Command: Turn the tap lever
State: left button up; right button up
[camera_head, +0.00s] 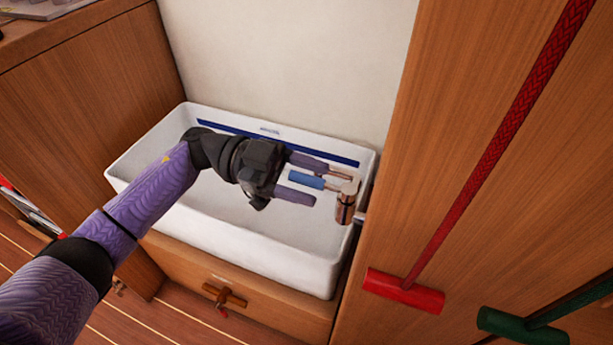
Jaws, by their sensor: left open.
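The copper-coloured tap (346,207) stands at the right end of the white sink (140,158). Its lever (307,180) has a blue grip that points left, out over the basin. My left gripper (320,184) reaches in from the left above the sink. Its two purple fingers are open, one on the far side of the blue grip and one on the near side. The grip shows between them, and I cannot tell whether either finger touches it. My right gripper is not in view.
A wooden panel (455,110) rises close to the right of the tap, with a red line and red handle (403,291) and a green handle (520,326). A wooden cabinet (90,100) stands left of the sink.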

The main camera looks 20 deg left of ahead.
pick_arm(q)
jog(key=shift+d, duration=0.1)
grip_shut()
dwell(1.4)
